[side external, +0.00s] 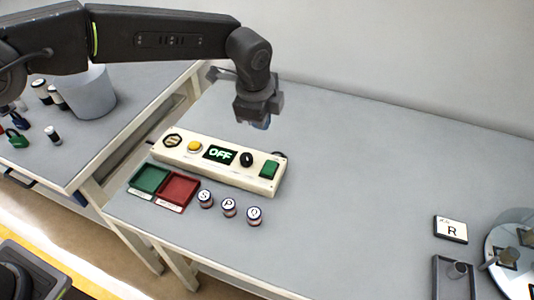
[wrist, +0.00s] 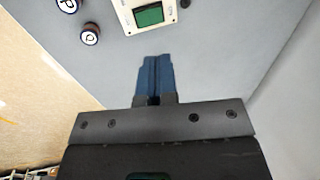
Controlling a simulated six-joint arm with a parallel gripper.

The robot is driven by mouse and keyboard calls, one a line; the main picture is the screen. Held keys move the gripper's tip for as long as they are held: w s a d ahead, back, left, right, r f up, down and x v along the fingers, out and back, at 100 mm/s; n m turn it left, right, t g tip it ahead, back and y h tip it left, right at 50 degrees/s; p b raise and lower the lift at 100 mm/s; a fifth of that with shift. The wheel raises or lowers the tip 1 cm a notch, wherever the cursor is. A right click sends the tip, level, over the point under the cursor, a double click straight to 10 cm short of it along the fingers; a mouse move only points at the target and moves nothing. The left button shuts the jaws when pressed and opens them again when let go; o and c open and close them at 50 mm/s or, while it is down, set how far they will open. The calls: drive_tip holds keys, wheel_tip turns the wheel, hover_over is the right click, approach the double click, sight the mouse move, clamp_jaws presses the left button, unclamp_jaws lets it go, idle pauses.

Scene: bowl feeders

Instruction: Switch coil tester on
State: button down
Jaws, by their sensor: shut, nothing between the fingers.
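The coil tester is a long cream box (side external: 216,175) on the grey table in the side external view. Its display (side external: 220,153) reads OFF in green. It carries a yellow button (side external: 195,147), a black knob (side external: 246,159) and a green rectangular switch (side external: 268,169) at its right end. The green switch also shows near the top of the wrist view (wrist: 149,15). My gripper (side external: 262,123) is above and behind the right part of the tester, apart from it. In the wrist view its blue fingers (wrist: 155,75) are together and empty, pointing toward the green switch end.
A green tray (side external: 149,179) and a red tray (side external: 178,188) lie before the tester. Several lettered cylinders (side external: 229,207) stand to their right. A card marked R (side external: 451,229) and a grey tray (side external: 454,278) are far right. The table's middle is clear.

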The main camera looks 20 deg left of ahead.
sight(266, 163)
drive_tip(key=shift+d+f, duration=0.1)
drive_tip(key=shift+f, duration=0.1)
drive_tip(key=x, duration=1.3)
drive_tip(key=shift+w+f, duration=0.2)
drive_tip(key=shift+f, duration=0.2)
drive_tip(key=shift+w+f, duration=0.1)
drive_tip(key=shift+f, duration=0.25)
drive_tip(key=shift+s+r, duration=0.4)
drive_tip(key=shift+s, duration=0.35)
drive_tip(key=w+v, duration=0.3)
drive_tip(key=v, duration=1)
drive_tip(key=shift+r, duration=0.7)
